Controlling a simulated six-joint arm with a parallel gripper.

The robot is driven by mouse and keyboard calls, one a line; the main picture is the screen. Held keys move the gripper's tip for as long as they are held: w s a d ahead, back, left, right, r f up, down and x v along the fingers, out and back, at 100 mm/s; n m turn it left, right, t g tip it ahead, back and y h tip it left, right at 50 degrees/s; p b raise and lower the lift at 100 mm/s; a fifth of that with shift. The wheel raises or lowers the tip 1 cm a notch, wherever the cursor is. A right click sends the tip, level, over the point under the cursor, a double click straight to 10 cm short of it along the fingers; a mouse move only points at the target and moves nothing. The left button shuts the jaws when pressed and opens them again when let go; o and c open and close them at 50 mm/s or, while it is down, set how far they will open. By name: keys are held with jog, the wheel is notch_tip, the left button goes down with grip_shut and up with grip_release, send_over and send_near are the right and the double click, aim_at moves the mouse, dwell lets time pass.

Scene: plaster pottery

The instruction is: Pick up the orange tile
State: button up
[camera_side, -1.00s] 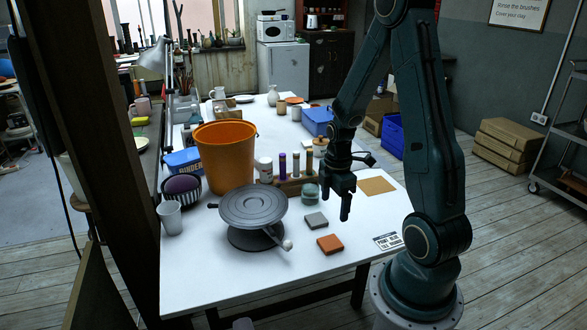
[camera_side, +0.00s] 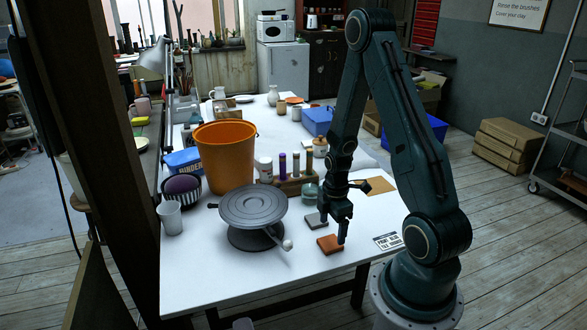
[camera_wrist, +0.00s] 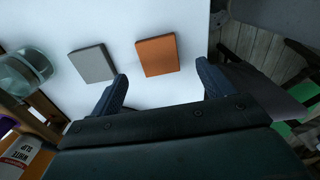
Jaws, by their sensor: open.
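The orange tile (camera_side: 329,244) lies flat on the white table near its front edge. It also shows in the wrist view (camera_wrist: 158,55), ahead of and between the two fingers. My gripper (camera_side: 333,231) is above the orange tile in the side view, with one finger overlapping the tile's right side. In the wrist view my gripper (camera_wrist: 162,85) has its fingers wide apart with nothing between them. A grey tile (camera_side: 316,220) lies just behind the orange one, partly hidden by my gripper; in the wrist view it is left of the orange tile (camera_wrist: 92,64).
A grey turntable (camera_side: 252,212) with a pale-tipped handle stands left of the tiles. A glass jar (camera_side: 309,192) and a rack of bottles (camera_side: 291,184) stand behind. A printed card (camera_side: 388,241) lies to the right. The table front (camera_side: 240,285) is clear.

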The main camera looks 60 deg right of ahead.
aim_at(330, 242)
jog(key=shift+f, duration=0.15)
jog(key=shift+w+f, duration=0.1)
jog(key=shift+f, duration=2.35)
jog(key=shift+c, duration=0.2)
jog(key=c, duration=1.1)
